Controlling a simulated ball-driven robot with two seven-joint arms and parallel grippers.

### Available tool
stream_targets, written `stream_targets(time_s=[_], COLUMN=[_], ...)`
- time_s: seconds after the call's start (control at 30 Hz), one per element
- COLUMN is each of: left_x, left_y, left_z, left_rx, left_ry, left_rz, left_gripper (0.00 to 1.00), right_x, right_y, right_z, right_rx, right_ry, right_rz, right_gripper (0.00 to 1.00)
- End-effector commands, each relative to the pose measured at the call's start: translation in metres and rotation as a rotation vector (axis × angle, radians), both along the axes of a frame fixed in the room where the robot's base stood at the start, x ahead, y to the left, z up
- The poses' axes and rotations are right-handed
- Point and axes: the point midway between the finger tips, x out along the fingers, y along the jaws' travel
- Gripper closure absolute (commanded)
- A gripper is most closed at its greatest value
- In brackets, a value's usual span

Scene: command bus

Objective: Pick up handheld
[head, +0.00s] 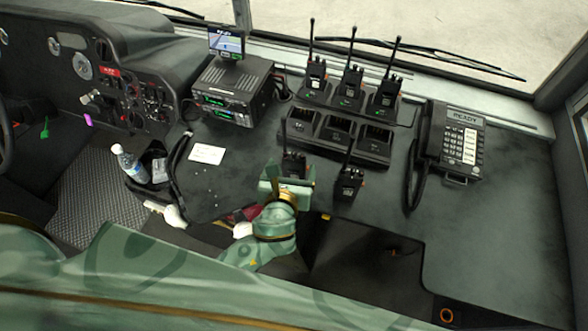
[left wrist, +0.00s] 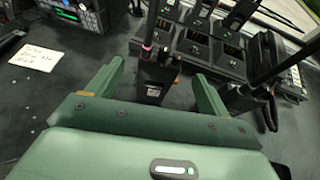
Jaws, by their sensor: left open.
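A black handheld radio (head: 293,164) stands upright on the dark counter, in front of the charger dock. My left gripper (head: 287,180) is open around it, with one finger on each side. In the left wrist view the handheld (left wrist: 155,78) shows between the two green fingers, with a gap to each. A second handheld (head: 348,183) stands just to the right of the gripper, and it also shows right of the right finger in the left wrist view (left wrist: 248,97). My right gripper is not in view.
Three handhelds sit in the back row of the charger dock (head: 335,141); its front slots look empty. A desk phone (head: 460,143) stands at right, a radio unit (head: 233,92) at back left. A white card (head: 206,154) and a water bottle (head: 130,164) are left. The right counter is clear.

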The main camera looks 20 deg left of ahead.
Motion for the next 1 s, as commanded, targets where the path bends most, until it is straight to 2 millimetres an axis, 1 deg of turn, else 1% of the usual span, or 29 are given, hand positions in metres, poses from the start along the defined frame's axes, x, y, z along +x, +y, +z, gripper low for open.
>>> stream_targets(time_s=[0.03,0.1,0.23,0.4,0.5,0.6,0.77,0.8,0.87,0.9,0.97,1.0], left_x=[0.007,0.013,0.022,0.048,0.060,0.065,0.065,0.065,0.065,0.065,0.065,0.065], left_y=[0.001,0.002,0.003,0.007,0.008,0.009,0.009,0.009,0.009,0.009,0.009,0.009], left_z=[-0.004,-0.006,-0.010,-0.020,-0.025,-0.026,-0.025,-0.025,-0.025,-0.025,-0.025,-0.025], left_rx=[0.000,-0.001,-0.001,-0.002,-0.002,-0.002,-0.002,-0.002,-0.002,-0.002,-0.002,-0.002], left_ry=[0.000,0.000,0.001,0.001,0.001,0.002,0.002,0.002,0.002,0.002,0.002,0.002], left_rz=[0.000,0.000,0.001,0.002,0.001,-0.001,0.000,0.000,0.000,0.000,0.000,0.000], left_gripper=[0.20,0.20,0.20,0.20,0.20,0.20,0.20,0.23,0.39,0.51,0.67,0.78], right_x=[0.002,0.005,0.007,0.005,0.005,0.005,0.005,0.005,0.005,0.005,0.005,0.005], right_y=[0.000,0.000,0.000,0.000,0.000,0.000,0.000,0.000,0.000,0.000,0.000,-0.001], right_z=[-0.003,-0.004,-0.006,-0.014,-0.017,-0.018,-0.017,-0.017,-0.017,-0.017,-0.017,-0.017], right_rx=[0.000,0.000,0.001,0.001,0.001,0.001,0.001,0.001,0.001,0.001,0.000,0.000], right_ry=[-0.003,-0.007,-0.010,-0.006,-0.005,-0.005,-0.005,-0.005,-0.005,-0.005,-0.005,-0.005], right_rz=[0.000,0.000,0.000,0.000,0.000,0.000,0.000,0.000,0.000,0.000,0.000,0.000], right_gripper=[0.66,0.66,0.66,0.66,0.66,0.66,0.66,0.66,0.66,0.66,0.66,0.66])
